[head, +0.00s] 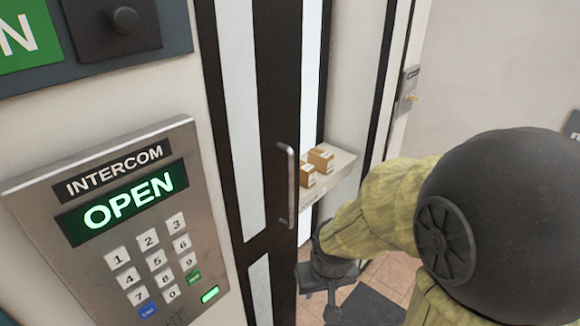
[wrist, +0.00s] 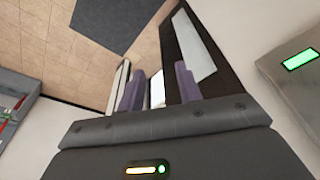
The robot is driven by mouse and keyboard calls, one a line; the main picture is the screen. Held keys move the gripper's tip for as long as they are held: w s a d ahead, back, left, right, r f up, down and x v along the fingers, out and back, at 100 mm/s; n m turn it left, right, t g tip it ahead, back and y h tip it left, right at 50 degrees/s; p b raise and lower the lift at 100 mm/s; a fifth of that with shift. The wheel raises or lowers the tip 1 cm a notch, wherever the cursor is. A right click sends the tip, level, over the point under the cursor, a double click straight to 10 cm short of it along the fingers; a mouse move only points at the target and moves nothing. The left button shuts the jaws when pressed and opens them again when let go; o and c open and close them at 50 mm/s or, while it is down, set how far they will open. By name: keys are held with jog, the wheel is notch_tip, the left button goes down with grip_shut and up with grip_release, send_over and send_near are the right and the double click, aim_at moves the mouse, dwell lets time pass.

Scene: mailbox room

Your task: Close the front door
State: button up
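The front door (head: 266,120) has a black frame with tall pale glass panels and a vertical metal handle (head: 287,185). It appears to stand ajar, with the room showing past its right edge. My gripper (head: 316,288) is low, just right of the door's edge, below the handle. In the wrist view, my gripper (wrist: 158,80) has its two purple fingers apart, with a narrow white strip between them that I cannot identify. The door's dark frame and glass (wrist: 198,48) rise beside and behind the right finger. Whether a finger touches the door is unclear.
An intercom (head: 120,220) reading OPEN is on the wall at left, below a panel with a black knob (head: 125,20). Several small boxes (head: 320,158) sit on a white shelf (head: 340,165) beyond the door. A dark mat (head: 368,306) lies on the tiled floor.

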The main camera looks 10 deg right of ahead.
jog(key=w+d+r+t+b, duration=0.1)
jog(key=w+r+t+b, duration=0.1)
jog(key=w+t+b, duration=0.7)
jog(key=w+r+t+b, duration=0.3)
jog(key=r+t+b, duration=0.2)
jog(key=r, duration=0.3)
jog(key=shift+w+a+r+t+y, duration=0.15)
jog(key=shift+w+r+t+y, duration=0.15)
jog(key=shift+t, duration=0.4)
jog(key=w+p, duration=0.7)
jog(key=p, duration=0.7)
jog(key=shift+w+r, duration=0.2)
jog(key=shift+w, duration=0.15)
